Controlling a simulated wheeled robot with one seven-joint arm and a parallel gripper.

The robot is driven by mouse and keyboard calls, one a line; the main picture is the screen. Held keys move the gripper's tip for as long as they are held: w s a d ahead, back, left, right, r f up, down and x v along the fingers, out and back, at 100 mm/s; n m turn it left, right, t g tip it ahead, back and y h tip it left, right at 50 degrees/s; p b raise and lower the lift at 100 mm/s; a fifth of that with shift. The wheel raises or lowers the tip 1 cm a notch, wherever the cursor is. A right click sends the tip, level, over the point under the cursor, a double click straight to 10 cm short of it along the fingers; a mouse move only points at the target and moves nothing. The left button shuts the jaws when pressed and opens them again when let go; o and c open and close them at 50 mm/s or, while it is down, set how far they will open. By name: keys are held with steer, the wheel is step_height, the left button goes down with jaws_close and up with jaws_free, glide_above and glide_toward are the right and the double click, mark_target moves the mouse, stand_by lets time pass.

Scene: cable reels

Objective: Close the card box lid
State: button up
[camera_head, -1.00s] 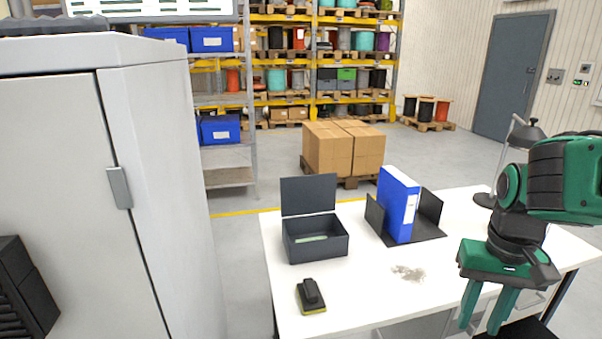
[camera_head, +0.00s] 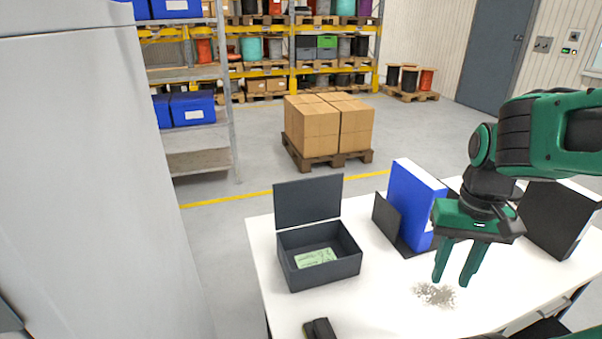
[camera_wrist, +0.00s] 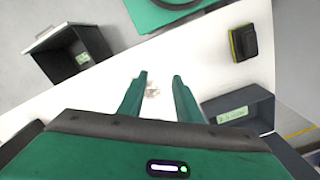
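The card box (camera_head: 345,268) is a dark grey open-topped box on the white table, left of the blue binder. Its lid (camera_head: 308,202) stands upright along the far edge, so the box is open. A green card (camera_head: 316,257) lies inside. The box also shows at the lower right of the wrist view (camera_wrist: 262,118), with green inside. My gripper (camera_head: 456,272) is open and empty, fingers pointing down above the table, to the right of the box and apart from it. In the wrist view the two fingers (camera_wrist: 161,78) are spread over the pale table.
A blue binder (camera_head: 410,203) stands in a dark holder between the box and my arm. A grey-brown smudge (camera_head: 435,294) marks the table. A black-and-yellow tool (camera_wrist: 243,42) lies near the box. Another dark open container (camera_wrist: 95,40) shows upper left in the wrist view.

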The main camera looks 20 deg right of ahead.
steer(key=shift+o, duration=1)
steer(key=shift+d, duration=0.1)
steer(key=w+a+r+n, duration=0.15)
steer(key=w+r, duration=0.25)
steer(key=w, duration=0.5)
steer(key=w+a+r+n+h, duration=0.1)
steer(key=w+a+r, duration=0.25)
steer(key=w, duration=0.45)
steer(key=w+a+r+n, duration=0.15)
steer(key=w+r, duration=0.25)
steer(key=w, duration=0.5)
steer(key=n, duration=0.2)
glide_above(308, 199)
steer(key=w, duration=0.3)
steer(key=shift+y, duration=0.4)
steer(key=f, duration=0.8)
steer(key=shift+d+f, duration=0.25)
steer(key=shift+f, duration=0.15)
jaws_close()
